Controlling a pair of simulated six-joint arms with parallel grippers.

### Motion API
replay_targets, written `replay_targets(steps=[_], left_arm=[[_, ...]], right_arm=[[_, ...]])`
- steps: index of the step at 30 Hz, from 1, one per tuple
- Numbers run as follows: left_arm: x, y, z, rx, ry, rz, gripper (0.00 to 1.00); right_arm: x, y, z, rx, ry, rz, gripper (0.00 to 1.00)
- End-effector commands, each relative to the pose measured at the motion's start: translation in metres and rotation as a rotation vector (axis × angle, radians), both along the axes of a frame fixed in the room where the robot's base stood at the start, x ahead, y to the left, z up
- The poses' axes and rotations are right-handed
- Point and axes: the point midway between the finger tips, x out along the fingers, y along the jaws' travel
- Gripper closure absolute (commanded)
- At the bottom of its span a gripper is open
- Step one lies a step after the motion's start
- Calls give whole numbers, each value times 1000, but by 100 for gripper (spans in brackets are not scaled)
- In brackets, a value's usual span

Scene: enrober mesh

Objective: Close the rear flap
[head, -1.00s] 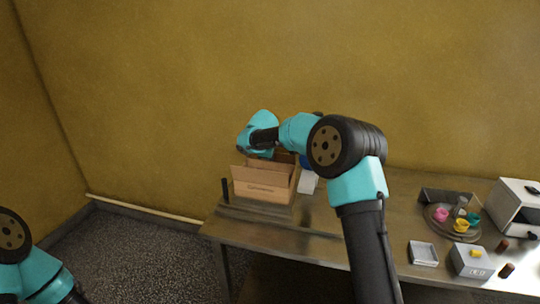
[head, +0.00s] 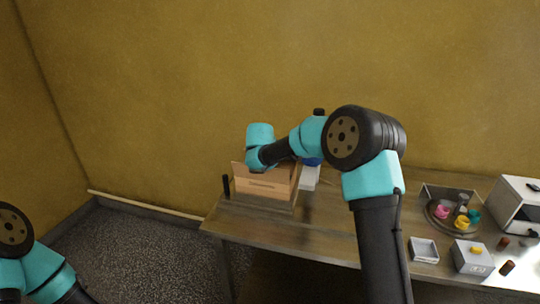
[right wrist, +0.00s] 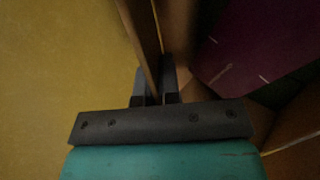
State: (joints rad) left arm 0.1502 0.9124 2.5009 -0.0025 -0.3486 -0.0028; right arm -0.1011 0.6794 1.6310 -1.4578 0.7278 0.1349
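The brown cardboard box (head: 264,187) stands at the left end of the table, its lettered front side towards the head camera. My right arm reaches over it, and its wrist hides the rear of the box in the head view. In the right wrist view my right gripper's two fingers (right wrist: 154,88) straddle a thin cardboard panel (right wrist: 141,40), probably the rear flap. I cannot tell whether they press on it. A maroon surface (right wrist: 245,50) with white marks shows beside it. My left gripper is out of view; only part of that arm shows.
A dark upright post (head: 226,187) stands left of the box, and a white block (head: 309,178) right of it. The table's middle is clear.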

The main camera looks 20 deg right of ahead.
Motion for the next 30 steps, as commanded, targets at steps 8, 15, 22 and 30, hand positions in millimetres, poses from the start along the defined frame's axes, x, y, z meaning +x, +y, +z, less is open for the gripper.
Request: replay_targets(steps=[8, 15, 22, 30], left_arm=[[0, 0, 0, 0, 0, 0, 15], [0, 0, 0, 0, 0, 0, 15], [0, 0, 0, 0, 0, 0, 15], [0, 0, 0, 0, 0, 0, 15]], right_arm=[[0, 0, 1, -1, -1, 0, 91], [0, 0, 0, -1, 0, -1, 70], [0, 0, 1, 0, 0, 0, 70], [-11, 8, 16, -1, -1, 1, 70]])
